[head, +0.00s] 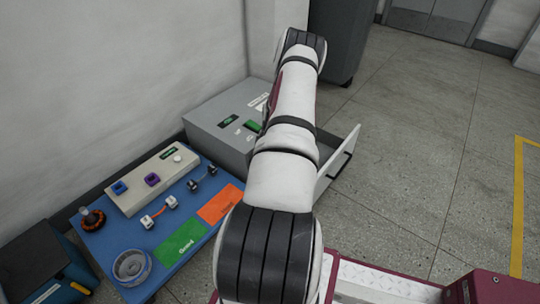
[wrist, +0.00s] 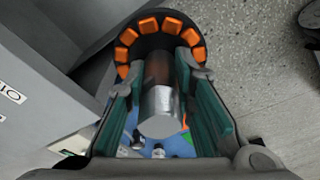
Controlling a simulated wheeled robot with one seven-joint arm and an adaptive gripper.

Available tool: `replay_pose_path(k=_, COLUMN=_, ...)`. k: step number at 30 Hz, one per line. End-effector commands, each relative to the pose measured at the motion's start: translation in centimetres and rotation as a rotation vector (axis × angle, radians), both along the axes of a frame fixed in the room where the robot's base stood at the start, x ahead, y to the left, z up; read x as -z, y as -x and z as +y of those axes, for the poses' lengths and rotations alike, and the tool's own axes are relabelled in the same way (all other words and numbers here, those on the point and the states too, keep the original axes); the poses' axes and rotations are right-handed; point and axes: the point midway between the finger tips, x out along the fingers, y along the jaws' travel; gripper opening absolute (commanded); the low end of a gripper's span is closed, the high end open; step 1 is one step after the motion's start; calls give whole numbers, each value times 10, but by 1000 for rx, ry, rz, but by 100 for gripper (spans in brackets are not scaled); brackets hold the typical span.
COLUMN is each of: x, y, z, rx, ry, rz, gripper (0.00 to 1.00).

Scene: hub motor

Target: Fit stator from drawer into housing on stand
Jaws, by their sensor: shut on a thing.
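In the wrist view my gripper (wrist: 162,78) is shut on the stator (wrist: 158,112). The stator has a silver shaft between the two green-padded fingers and a dark disc ringed by orange coils beyond the fingertips. In the head view my gripper and the stator are hidden behind my arm. The open drawer (head: 337,166) juts out of the grey cabinet, partly behind my arm. A grey round housing (head: 131,267) sits at the near left of the blue bench top; its stand cannot be made out clearly.
The blue bench (head: 88,246) carries a dark part with an orange-brown top (head: 93,219), a beige block (head: 152,179), small connectors, and green (head: 181,241) and orange (head: 220,204) pads. The grey cabinet (head: 222,122) stands behind it. Floor to the right is clear.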

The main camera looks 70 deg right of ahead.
Motion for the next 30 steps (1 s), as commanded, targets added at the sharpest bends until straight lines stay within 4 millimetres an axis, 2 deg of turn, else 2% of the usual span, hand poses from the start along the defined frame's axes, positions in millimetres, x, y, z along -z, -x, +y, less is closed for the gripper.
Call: replay_pose_path(k=30, x=-2, y=-54, z=92, rx=-148, ry=0, rz=0, gripper=0)
